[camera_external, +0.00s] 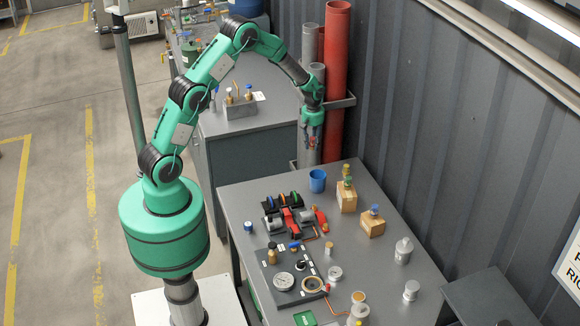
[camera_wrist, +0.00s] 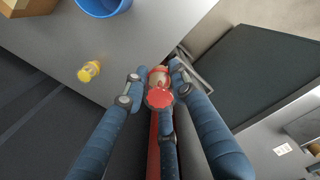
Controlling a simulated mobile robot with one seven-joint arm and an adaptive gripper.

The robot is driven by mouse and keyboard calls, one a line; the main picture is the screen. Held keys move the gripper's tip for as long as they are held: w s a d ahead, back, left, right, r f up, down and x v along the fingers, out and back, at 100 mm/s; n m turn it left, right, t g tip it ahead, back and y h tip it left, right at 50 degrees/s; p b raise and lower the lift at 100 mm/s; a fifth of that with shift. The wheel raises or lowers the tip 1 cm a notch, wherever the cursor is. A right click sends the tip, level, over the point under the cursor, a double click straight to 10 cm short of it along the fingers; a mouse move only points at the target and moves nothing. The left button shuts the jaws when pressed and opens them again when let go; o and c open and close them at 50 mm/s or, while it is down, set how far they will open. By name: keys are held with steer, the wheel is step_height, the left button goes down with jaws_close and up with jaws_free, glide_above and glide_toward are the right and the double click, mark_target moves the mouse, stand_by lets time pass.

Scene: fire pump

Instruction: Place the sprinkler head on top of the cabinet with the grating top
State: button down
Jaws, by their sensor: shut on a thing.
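My gripper (camera_external: 312,138) points down near the upright pipes, beyond the far edge of the front table. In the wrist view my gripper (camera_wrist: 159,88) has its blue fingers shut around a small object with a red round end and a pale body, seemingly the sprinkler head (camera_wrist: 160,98). The held object is too small to make out in the external view. I cannot make out a grating clearly on any cabinet. A dark-topped unit (camera_external: 490,298) stands at the lower right, and a grey cabinet (camera_external: 245,160) stands behind the front table.
The front table (camera_external: 240,205) carries a blue cup (camera_external: 317,181), wooden blocks (camera_external: 346,197), a gauge panel (camera_external: 287,276) and several fittings. A yellow fitting (camera_wrist: 89,71) is near the table edge. A red pipe (camera_external: 335,70) and grey pipes stand close to my gripper, against the wall.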

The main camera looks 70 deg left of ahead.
steer(key=s+a+f+n, duration=0.2)
steer(key=s+a+f, duration=0.2)
steer(key=s+a, duration=1.2)
steer(key=s+a+f+n+b, duration=0.1)
steer(key=s+a+f, duration=0.4)
steer(key=s+a, duration=1.2)
steer(key=a+n, duration=0.1)
steer(key=a, duration=0.3)
steer(key=shift+s+a, duration=0.25)
steer(key=shift+a, duration=0.15)
glide_above(234, 126)
steer(key=shift+s+d+f+p, duration=0.15)
steer(key=shift+f+p, duration=0.3)
steer(key=shift+f, duration=0.3)
steer(key=shift+f, duration=0.15)
steer(key=shift+f, duration=1.6)
steer(key=shift+f, duration=0.15)
